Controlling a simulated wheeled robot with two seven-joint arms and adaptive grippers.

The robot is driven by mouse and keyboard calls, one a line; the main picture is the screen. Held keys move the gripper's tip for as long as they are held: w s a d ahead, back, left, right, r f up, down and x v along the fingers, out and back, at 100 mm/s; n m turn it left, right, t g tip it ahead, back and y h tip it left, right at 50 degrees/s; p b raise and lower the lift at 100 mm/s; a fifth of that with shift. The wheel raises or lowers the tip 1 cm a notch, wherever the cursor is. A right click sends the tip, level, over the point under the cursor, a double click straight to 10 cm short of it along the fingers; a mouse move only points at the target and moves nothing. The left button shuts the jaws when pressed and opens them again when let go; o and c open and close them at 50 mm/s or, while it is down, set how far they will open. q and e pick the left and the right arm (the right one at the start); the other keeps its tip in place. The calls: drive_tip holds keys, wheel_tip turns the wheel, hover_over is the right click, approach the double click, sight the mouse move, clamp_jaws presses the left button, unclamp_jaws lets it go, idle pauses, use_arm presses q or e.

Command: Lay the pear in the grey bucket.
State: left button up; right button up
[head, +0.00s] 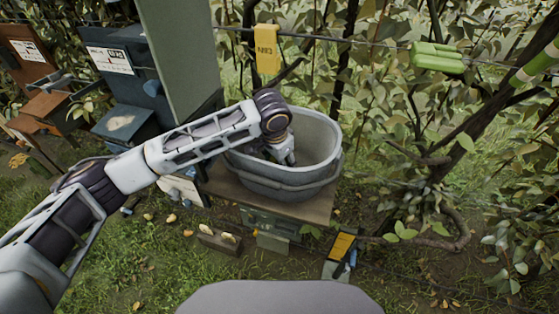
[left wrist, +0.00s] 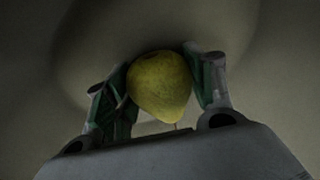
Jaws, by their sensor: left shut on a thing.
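The grey bucket (head: 315,139) stands upright on a wooden board in the head view. My left arm comes in from the left and reaches over its near rim. My left gripper (head: 288,160) points down inside the bucket; its fingertips are partly hidden there. In the left wrist view the yellow-green pear (left wrist: 160,84) sits between the two green-padded fingers of my left gripper (left wrist: 163,88), which is shut on it. The dim bucket interior fills the background. I cannot tell whether the pear touches the bucket. My right gripper is not in view.
The wooden board (head: 316,208) under the bucket stands over a grassy ground. Blue and brown boxes (head: 118,62) and a tall grey-green panel (head: 180,50) stand at the left. A yellow tag (head: 266,48) hangs on a wire behind the bucket. Branches and leaves crowd the right.

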use_arm(q)
drive_tip(key=shift+f, duration=0.35)
idle(0.6)
drive_tip(key=o, duration=1.2)
drive_tip(key=shift+r, duration=0.15)
drive_tip(key=shift+v, duration=5.85)
drive_tip(key=shift+s, duration=0.1)
